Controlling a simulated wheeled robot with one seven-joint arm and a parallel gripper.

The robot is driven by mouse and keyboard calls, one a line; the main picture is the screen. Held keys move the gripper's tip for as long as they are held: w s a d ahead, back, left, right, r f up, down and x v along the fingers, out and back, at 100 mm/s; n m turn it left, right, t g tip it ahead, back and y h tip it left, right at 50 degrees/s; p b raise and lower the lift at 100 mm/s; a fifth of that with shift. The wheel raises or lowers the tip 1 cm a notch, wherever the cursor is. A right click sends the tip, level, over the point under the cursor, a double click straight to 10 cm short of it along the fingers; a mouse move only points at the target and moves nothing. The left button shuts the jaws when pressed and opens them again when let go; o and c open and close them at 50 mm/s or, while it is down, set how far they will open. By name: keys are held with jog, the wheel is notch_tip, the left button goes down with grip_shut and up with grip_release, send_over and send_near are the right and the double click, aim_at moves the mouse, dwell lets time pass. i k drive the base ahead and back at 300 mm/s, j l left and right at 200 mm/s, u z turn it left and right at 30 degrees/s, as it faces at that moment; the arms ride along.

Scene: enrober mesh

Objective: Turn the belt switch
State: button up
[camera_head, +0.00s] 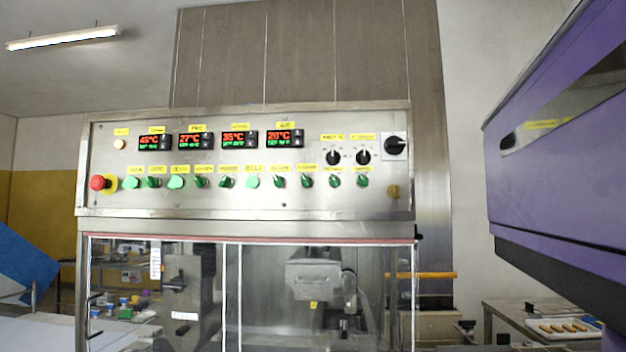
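A steel control panel (300,145) stands ahead of me, across the middle of the view. Its lower row holds several green rotary switches, one of them here (279,181), mixed with round green push buttons (131,182). Each has a small yellow label above it. The labels are too small to read, so I cannot tell which switch is the belt switch. Two black knobs (333,157) (362,157) and a larger black rotary switch (396,145) sit at the upper right of the panel. My gripper is not in view.
A red emergency button (98,183) is at the panel's left end, below several lit temperature displays (155,143). Glass doors (260,290) lie under the panel. A large purple housing (570,150) fills the right side. A tray (565,328) stands at lower right.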

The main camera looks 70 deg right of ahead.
aim_at(252, 182)
jog(key=z, duration=1.25)
